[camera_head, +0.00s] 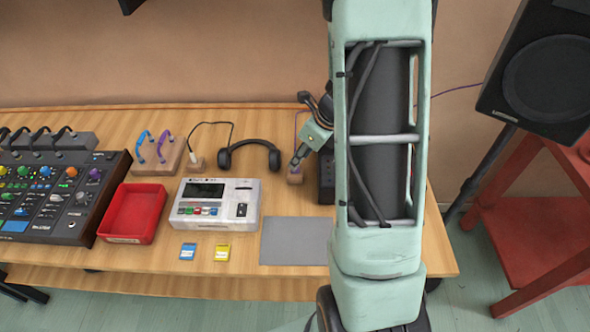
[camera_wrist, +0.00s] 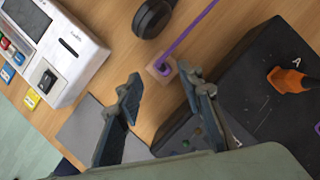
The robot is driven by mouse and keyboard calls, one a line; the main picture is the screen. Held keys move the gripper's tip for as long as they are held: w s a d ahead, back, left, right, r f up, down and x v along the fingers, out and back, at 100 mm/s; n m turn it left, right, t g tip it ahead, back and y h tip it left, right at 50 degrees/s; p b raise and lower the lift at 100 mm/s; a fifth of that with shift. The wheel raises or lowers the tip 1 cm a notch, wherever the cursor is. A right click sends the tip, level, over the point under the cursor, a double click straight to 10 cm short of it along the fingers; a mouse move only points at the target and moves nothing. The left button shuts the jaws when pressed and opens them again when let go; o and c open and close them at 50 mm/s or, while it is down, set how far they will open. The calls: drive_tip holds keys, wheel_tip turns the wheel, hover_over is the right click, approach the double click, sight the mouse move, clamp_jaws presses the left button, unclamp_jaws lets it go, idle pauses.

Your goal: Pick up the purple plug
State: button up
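The purple plug (camera_wrist: 164,69) sits at a small wooden block (camera_wrist: 157,75) on the table, with a purple cable (camera_wrist: 195,33) running up and right from it in the wrist view. In the head view the block (camera_head: 294,179) shows just below my gripper (camera_head: 298,163), and the plug itself cannot be made out there. My gripper (camera_wrist: 160,85) is open and empty between its fingers. In the wrist view the plug appears between and slightly beyond the two fingertips. I cannot tell the exact height gap.
A black box (camera_wrist: 262,108) with an orange plug (camera_wrist: 291,80) stands close on the right. Black headphones (camera_head: 249,152) lie behind. A white device (camera_head: 215,203), red tray (camera_head: 133,212) and mixer (camera_head: 60,195) are left. A grey mat (camera_head: 295,241) lies in front.

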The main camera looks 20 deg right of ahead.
drive_tip(key=x, duration=0.5)
drive_tip(key=shift+d+b, duration=0.25)
drive_tip(key=shift+b, duration=0.05)
drive_tip(key=shift+c, duration=0.7)
clamp_jaws()
